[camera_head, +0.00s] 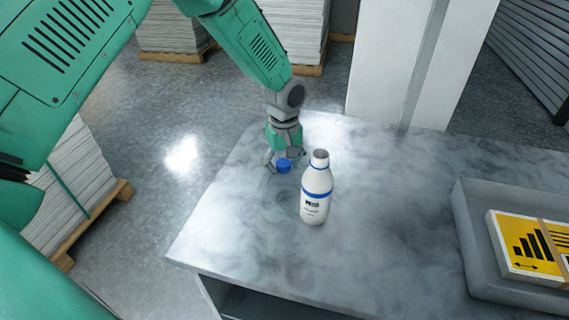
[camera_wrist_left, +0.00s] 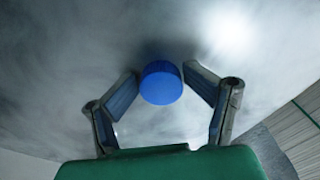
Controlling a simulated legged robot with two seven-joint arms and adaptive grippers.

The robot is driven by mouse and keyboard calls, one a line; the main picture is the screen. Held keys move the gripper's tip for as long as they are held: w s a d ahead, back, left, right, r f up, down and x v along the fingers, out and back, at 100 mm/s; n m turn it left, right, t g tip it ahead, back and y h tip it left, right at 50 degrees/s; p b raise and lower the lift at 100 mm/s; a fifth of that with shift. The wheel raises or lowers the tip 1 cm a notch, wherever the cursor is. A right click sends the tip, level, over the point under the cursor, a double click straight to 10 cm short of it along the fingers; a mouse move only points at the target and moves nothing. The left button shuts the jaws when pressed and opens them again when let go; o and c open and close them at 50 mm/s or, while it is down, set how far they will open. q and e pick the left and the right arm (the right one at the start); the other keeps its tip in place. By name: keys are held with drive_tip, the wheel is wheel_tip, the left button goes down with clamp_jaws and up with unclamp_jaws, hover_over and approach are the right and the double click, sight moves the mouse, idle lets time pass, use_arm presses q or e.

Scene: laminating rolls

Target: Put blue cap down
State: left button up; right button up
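A small round blue cap (camera_head: 284,166) is just above or at the grey tabletop, left of the open-topped white bottle (camera_head: 316,190). In the left wrist view the blue cap (camera_wrist_left: 161,83) sits between the two fingertips, with a finger close against each side. My left gripper (camera_head: 281,164) points down at the table and appears shut on the cap. Whether the cap's underside touches the table cannot be told. The bottle stands upright with a blue neck ring and a blue band; its mouth is uncovered. My right gripper is not in view.
The marbled grey table (camera_head: 400,240) is clear in front of and around the bottle. A grey tray (camera_head: 467,235) with a yellow and white box (camera_head: 530,247) stands at the right. A white column (camera_head: 395,60) rises behind the table. Pallets of stacked sheets stand on the floor.

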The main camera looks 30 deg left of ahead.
sight(284, 163)
use_arm(q)
drive_tip(key=shift+s+a, duration=0.1)
drive_tip(key=shift+s, duration=0.05)
wheel_tip(284, 163, up, 13)
drive_tip(key=shift+r, duration=0.2)
idle(0.3)
drive_tip(key=shift+f, duration=0.1)
idle(0.4)
